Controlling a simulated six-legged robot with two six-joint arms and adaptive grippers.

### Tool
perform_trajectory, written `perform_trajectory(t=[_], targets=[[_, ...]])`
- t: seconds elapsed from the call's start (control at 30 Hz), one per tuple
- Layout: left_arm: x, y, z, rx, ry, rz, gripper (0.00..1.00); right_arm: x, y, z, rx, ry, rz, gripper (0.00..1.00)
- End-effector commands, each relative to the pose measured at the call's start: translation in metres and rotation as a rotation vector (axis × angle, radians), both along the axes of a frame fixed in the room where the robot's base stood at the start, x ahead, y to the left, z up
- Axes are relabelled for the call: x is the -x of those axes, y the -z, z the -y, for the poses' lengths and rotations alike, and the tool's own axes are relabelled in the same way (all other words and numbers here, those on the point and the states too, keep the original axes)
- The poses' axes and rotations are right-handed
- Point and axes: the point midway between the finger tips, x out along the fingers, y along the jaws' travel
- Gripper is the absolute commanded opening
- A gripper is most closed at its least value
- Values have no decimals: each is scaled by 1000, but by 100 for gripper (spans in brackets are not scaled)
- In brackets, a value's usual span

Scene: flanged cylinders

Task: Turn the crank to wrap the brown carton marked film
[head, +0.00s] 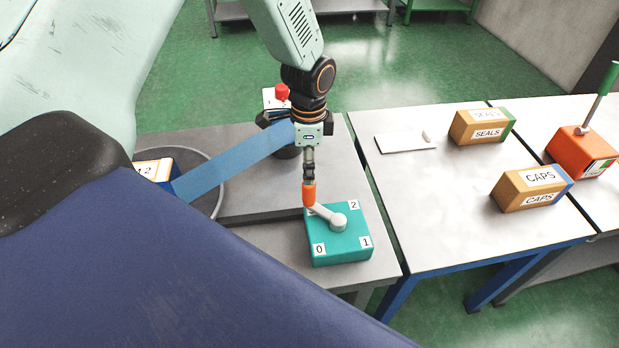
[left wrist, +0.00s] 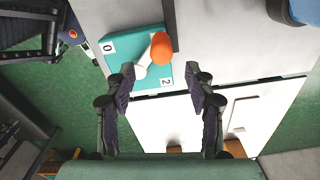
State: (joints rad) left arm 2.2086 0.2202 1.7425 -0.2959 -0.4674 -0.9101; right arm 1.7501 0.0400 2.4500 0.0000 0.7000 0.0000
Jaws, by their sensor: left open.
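The crank is a teal box (head: 352,243) with a light grey arm (head: 325,214) and an upright orange handle (head: 309,196). Labels 0, 1 and 2 show; the arm points to the far left corner. My left gripper (head: 309,172) is just above the handle, pointing down. In the left wrist view its fingers (left wrist: 165,88) are spread and empty, with the orange handle (left wrist: 160,48) beyond them; contact cannot be told. A brown carton (head: 155,168) stands on the grey turntable (head: 206,196), mostly hidden; its label is not readable as film. Blue film (head: 235,162) stretches from it toward the post.
A red button (head: 282,92) stands behind my gripper. The right table's middle is clear.

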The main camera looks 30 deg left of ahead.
Motion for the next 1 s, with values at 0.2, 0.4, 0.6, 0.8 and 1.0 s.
perform_trajectory(t=[0.2, 0.4, 0.6, 0.8, 1.0], targets=[[0, -27, 0, 0, 0, 0, 54, 0, 0, 0, 0, 0, 0, 40], [1, -32, 0, 0, 0, -2, 54, 0, 0, 0, 0, 0, 0, 40], [1, -32, 0, 0, 0, -2, 54, 0, 0, 0, 0, 0, 0, 40], [1, -32, 0, 0, 0, -2, 54, 0, 0, 0, 0, 0, 0, 40], [19, -6, 11, 17, -60, -12, 54, 0, 0, 0, 0, 0, 0, 40]])
